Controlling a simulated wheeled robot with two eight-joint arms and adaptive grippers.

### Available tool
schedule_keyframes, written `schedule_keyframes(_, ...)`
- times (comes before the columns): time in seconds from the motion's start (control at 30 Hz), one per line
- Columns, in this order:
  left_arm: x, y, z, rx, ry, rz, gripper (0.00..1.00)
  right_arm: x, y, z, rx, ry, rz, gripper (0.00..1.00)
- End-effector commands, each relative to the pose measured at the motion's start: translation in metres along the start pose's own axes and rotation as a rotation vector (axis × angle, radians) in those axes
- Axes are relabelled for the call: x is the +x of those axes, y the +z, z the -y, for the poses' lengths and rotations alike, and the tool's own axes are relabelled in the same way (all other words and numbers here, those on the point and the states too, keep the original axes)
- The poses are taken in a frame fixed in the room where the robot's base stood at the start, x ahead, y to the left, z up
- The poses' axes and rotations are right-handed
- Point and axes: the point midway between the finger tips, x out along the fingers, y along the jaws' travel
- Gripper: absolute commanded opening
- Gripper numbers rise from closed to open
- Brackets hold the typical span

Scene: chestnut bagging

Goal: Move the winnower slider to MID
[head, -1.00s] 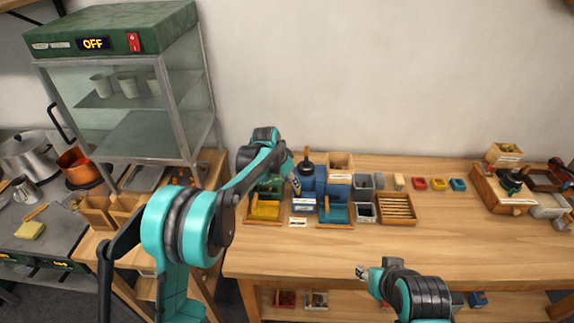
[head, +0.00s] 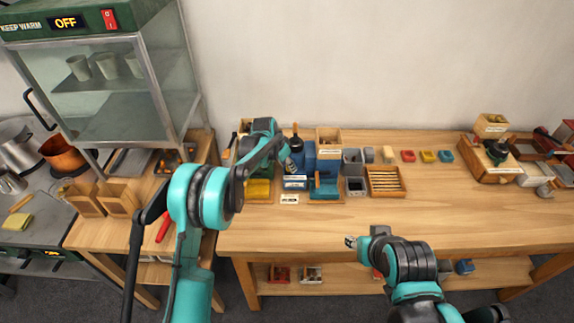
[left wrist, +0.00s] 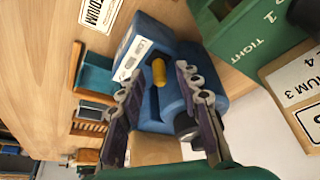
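The winnower looks to be the blue machine (head: 310,160) at the back of the wooden table, left of its middle. In the left wrist view its blue body (left wrist: 190,65) carries a white label (left wrist: 135,52), only partly readable, and a yellow knob (left wrist: 159,72) that looks like the slider. My left gripper (left wrist: 156,70) is open, with its fingertips on either side of the knob and a gap visible on both sides. In the head view my left arm reaches over to the winnower and hides part of it. My right gripper (head: 351,242) hangs in front of the table edge; its fingers are too small to read.
A green machine (left wrist: 245,35) marked TIGHT stands close beside the winnower. A blue tray (left wrist: 95,73) lies on its other side. A slotted wooden tray (head: 386,181) and small coloured blocks sit further right. The table front (head: 440,215) is clear.

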Motion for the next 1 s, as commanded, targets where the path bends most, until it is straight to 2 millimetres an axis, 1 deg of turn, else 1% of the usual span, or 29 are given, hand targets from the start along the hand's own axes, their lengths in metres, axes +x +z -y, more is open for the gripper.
schedule_keyframes(0.03,0.000,0.000,0.000,0.000,0.000,0.000,0.34,0.000,0.000,0.000,0.000,0.000,0.000,0.40)
schedule_keyframes(0.07,0.000,0.000,0.000,0.000,0.000,0.000,0.29,0.000,0.000,0.000,0.000,0.000,0.000,0.40)
schedule_keyframes(0.1,0.000,0.000,0.000,0.000,0.000,0.000,0.18,0.000,0.000,0.000,0.000,0.000,0.000,0.40)
schedule_keyframes(0.17,0.000,0.000,0.000,0.000,0.000,0.000,0.02,0.000,0.000,0.000,0.000,0.000,0.000,0.40)
schedule_keyframes(0.2,0.000,0.000,0.000,0.000,0.000,0.000,0.00,0.000,0.000,0.000,0.000,0.000,0.000,0.40)
schedule_keyframes(0.37,0.000,0.000,0.000,0.000,0.000,0.000,0.00,0.000,0.000,0.000,0.000,0.000,0.000,0.40)
schedule_keyframes(0.47,0.002,-0.004,-0.005,0.001,0.000,0.000,0.00,0.001,0.001,0.000,0.000,0.000,0.000,0.40)
schedule_keyframes(0.6,0.007,-0.015,-0.017,0.002,0.000,0.001,0.00,0.004,0.003,0.000,0.000,0.000,0.000,0.40)
schedule_keyframes(0.77,0.006,-0.016,-0.018,-0.001,0.000,0.001,0.00,0.003,0.002,0.000,0.000,0.000,0.000,0.40)
schedule_keyframes(0.87,0.006,-0.016,-0.018,-0.001,0.000,0.001,0.00,0.003,0.002,0.000,0.000,0.000,0.000,0.40)
schedule_keyframes(0.9,0.006,-0.016,-0.018,0.000,0.000,0.001,0.23,0.003,0.002,0.000,0.000,0.000,0.000,0.40)
schedule_keyframes(0.93,0.006,-0.016,-0.018,0.000,0.000,0.001,0.31,0.003,0.002,0.000,0.000,0.000,0.000,0.40)
schedule_keyframes(0.97,0.006,-0.016,-0.018,0.000,0.000,0.000,0.34,0.003,0.002,0.000,0.000,0.000,0.000,0.40)
schedule_keyframes(1.0,0.006,-0.016,-0.018,0.000,0.000,0.000,0.34,0.003,0.002,0.000,0.000,0.000,0.000,0.40)
